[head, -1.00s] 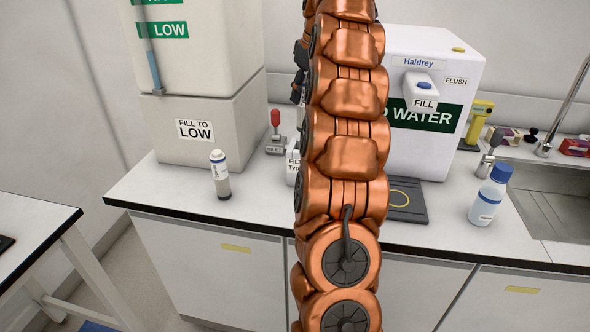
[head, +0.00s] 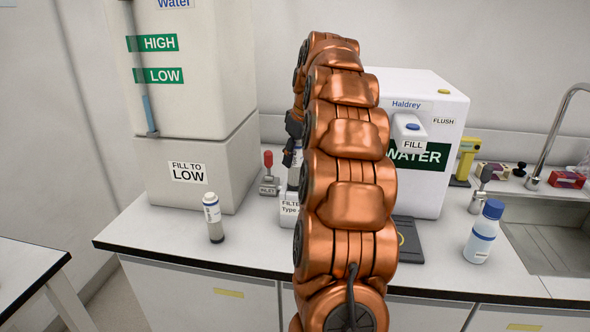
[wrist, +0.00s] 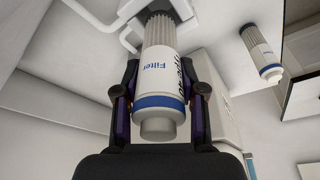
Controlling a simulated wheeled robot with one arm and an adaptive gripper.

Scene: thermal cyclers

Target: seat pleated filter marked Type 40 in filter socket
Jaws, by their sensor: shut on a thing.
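The pleated end points away from the wrist. In the head view my gripper (head: 293,138) is mostly behind my arm, with part of the held filter (head: 295,157) showing below it. Below that is the filter socket's white block (head: 289,210), labelled "FILTER Type", its number cut off by my arm. Whether the filter touches the socket is hidden in the head view.
A second filter (head: 213,218) stands on the counter at left, also in the wrist view (wrist: 262,55). A red-handled inlet valve (head: 268,175) is behind the socket. The white water unit (head: 430,120), a blue-capped bottle (head: 483,232) and the sink (head: 555,235) are at right.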

